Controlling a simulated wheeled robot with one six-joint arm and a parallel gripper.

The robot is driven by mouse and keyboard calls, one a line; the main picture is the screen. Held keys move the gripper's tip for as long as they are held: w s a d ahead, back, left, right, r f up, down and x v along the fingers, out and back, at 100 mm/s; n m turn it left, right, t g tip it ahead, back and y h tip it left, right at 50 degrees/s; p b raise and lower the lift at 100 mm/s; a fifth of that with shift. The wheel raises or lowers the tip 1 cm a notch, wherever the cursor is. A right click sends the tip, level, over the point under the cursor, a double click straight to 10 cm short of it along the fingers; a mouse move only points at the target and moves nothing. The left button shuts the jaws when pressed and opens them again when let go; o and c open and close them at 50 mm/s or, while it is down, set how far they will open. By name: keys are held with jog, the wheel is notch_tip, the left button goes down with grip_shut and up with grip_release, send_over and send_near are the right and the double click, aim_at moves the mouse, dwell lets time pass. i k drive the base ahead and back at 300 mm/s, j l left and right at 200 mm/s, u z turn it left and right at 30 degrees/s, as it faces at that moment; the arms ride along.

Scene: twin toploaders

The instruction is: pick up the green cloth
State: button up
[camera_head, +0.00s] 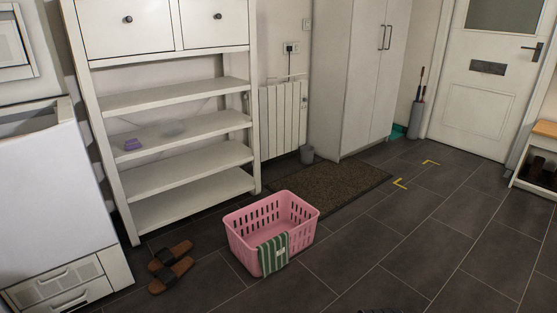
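A green cloth with pale stripes (273,254) hangs over the front rim of a pink laundry basket (240,243). Most of the cloth that I see lies on the outside of the basket wall, near its front corner. The basket stands upright on the dark tiled floor, and I see no other cloth in it. My gripper is not in view.
Brown sandals (170,267) lie left of the basket. A white shelf unit (190,158) stands behind it, with a white machine (55,185) at left. A brown doormat (325,187) lies behind the basket. The floor to the right is mostly clear, with yellow corner marks (400,184).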

aim_at(273, 255)
jog(key=i+j, duration=0.15)
jog(key=i, duration=0.3)
jog(key=i+j, duration=0.2)
jog(key=i, duration=0.25)
jog(key=i+j, duration=0.15)
jog(key=i, duration=0.3)
jog(key=i+j, duration=0.2)
jog(key=i, duration=0.25)
